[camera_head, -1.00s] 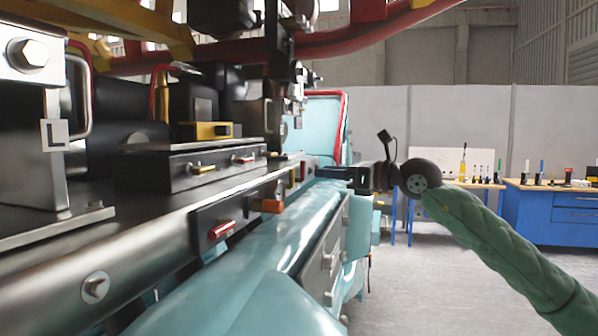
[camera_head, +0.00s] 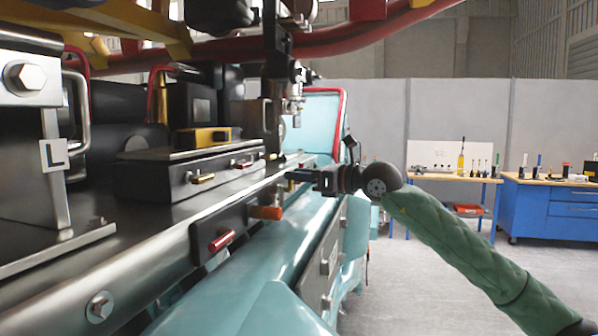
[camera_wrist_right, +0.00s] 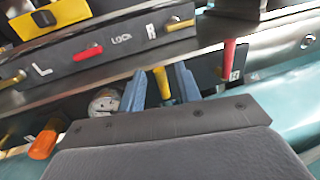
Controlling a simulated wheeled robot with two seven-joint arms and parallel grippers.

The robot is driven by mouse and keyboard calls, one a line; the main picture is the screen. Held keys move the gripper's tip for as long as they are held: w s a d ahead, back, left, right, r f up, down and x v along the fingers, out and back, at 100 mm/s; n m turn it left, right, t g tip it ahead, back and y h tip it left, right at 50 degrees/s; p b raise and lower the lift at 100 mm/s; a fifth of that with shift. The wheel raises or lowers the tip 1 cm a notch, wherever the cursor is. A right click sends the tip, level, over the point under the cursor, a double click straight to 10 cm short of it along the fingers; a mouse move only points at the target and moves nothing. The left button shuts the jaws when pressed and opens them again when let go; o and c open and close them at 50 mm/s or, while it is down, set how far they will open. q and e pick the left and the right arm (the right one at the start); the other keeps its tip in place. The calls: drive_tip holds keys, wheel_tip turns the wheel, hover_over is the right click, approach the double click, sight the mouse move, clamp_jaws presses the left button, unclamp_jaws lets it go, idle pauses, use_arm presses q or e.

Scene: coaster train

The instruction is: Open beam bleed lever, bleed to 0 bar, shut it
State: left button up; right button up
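A yellow lever (camera_wrist_right: 162,82) stands between the two blue-grey fingers of my right gripper (camera_wrist_right: 161,88) in the right wrist view. The fingers are open, with narrow gaps on both sides of the lever. In the head view my right gripper (camera_head: 298,175) is at the far part of the beam's side. A round gauge (camera_wrist_right: 103,103) shows partly, left of the fingers. An orange lever (camera_wrist_right: 42,145) is farther left, and a red lever (camera_wrist_right: 229,58) is to the right. I cannot read which lever is marked as bleed. My left gripper is out of view.
A dark box (camera_head: 190,176) with a red and a gold lever, marked L, LOCK and R in the wrist view, sits on the metal beam (camera_head: 120,255). A red lever (camera_head: 222,240) and an orange lever (camera_head: 266,212) stick out nearer me. Floor on the right is clear.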

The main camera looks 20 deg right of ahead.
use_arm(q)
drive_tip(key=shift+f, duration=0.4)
use_arm(e)
drive_tip(key=shift+w+a, duration=0.15)
clamp_jaws()
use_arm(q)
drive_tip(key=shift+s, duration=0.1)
